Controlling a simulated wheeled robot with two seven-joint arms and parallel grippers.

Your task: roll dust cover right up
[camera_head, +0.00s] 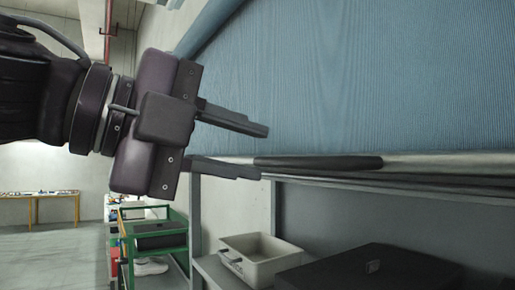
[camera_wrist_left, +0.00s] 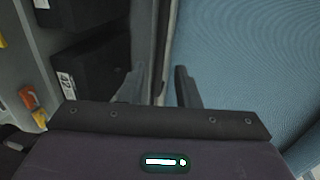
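The dust cover (camera_head: 330,85) is a blue woven sheet hanging down over the upper part of the shelf in the head view. It also shows at the right of the left wrist view (camera_wrist_left: 245,65). Along its lower edge runs a pale bar with a black grip section (camera_head: 318,162). My left gripper (camera_head: 262,152) is open, one finger above the bar's line and the other below it. In the wrist view the cover's edge passes between the two fingers (camera_wrist_left: 162,84). Whether the fingers touch the bar or reach around it is unclear. My right gripper is not in view.
Below the cover, the shelf holds a light grey bin (camera_head: 262,262) and a black box (camera_head: 375,268). A green-framed rack (camera_head: 155,238) stands at the left behind, with a yellow table (camera_head: 38,208) farther back. The floor at the far left is clear.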

